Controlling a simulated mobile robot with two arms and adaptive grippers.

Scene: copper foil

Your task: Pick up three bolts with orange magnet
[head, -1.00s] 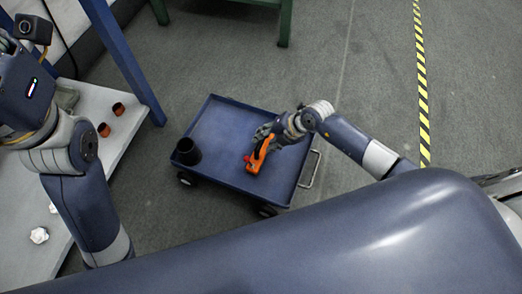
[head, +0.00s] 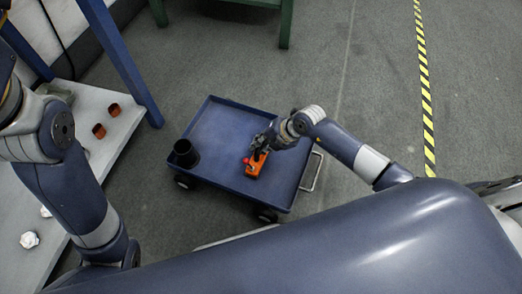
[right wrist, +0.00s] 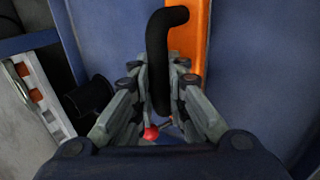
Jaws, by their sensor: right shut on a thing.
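The orange magnet (head: 254,170) is over the blue cart, with a red knob at one end. I cannot tell whether the magnet touches the cart's tray. My left arm comes in at the left edge; its gripper is out of the picture. I can make out no bolts for sure.
The blue cart (head: 222,128) has a raised rim, a metal handle at right and a black cup (head: 185,153) at its left corner. A pale bench (head: 75,165) at left bears reddish-brown open boxes (head: 113,109) and white lumps (head: 29,240). Most of the tray is bare.

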